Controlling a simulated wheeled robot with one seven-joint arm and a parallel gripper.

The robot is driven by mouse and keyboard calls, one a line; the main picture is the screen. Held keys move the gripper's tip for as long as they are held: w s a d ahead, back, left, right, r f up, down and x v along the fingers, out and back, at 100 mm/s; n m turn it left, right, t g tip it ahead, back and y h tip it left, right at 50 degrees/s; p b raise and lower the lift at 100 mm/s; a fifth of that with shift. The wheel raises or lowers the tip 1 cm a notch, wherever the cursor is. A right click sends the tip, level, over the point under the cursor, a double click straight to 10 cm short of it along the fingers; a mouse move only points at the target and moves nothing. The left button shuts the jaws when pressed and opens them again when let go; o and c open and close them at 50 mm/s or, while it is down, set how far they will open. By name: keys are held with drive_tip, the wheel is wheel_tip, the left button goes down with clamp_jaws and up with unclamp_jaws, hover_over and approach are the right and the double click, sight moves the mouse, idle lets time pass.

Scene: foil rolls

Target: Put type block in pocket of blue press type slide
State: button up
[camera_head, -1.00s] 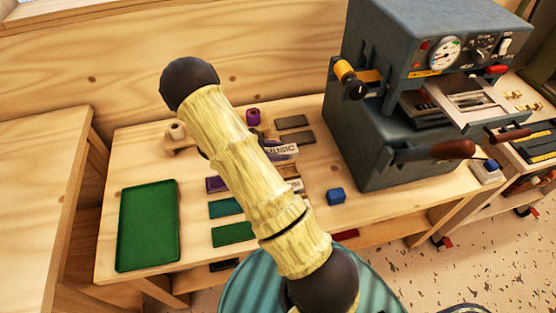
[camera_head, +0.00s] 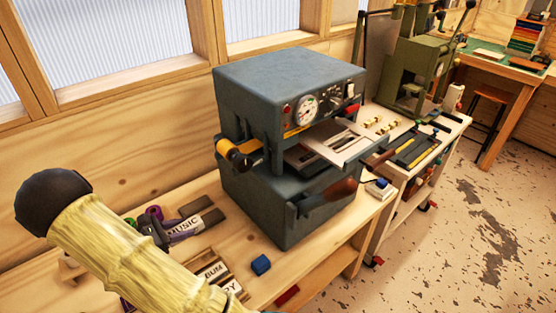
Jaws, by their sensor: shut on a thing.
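A type block lettered MUSIC (camera_head: 184,227) is at the left, over the wooden bench. My gripper (camera_head: 160,232) is shut on it, with dark fingers at its left end; my arm hides part of the gripper. The blue-grey press (camera_head: 288,80) stands on the bench to the right of the block, well apart from it. Its type slide (camera_head: 342,146) sticks out at the front right under the head, a pale plate with a dark slot-like pocket. The inside of the pocket is too small to make out.
Lettered blocks lie in a wooden holder (camera_head: 220,278) near the arm. A blue cube (camera_head: 261,265) sits before the press. Dark flat pieces (camera_head: 195,206) lie behind the held block. A brown-handled lever (camera_head: 335,193) juts from the press front. A green press (camera_head: 410,65) stands farther right.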

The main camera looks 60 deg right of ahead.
wheel_tip(320, 180, up, 19)
drive_tip(key=w+p, duration=0.2)
drive_tip(key=p, duration=0.4)
wheel_tip(320, 180, up, 20)
drive_tip(key=f+p, duration=0.1)
drive_tip(key=p, duration=0.6)
hover_over(175, 228)
drive_tip(key=s, duration=0.2)
drive_tip(key=shift+a+r, duration=0.15)
drive_tip(key=shift+a, duration=0.05)
drive_tip(key=shift+w+a, duration=0.1)
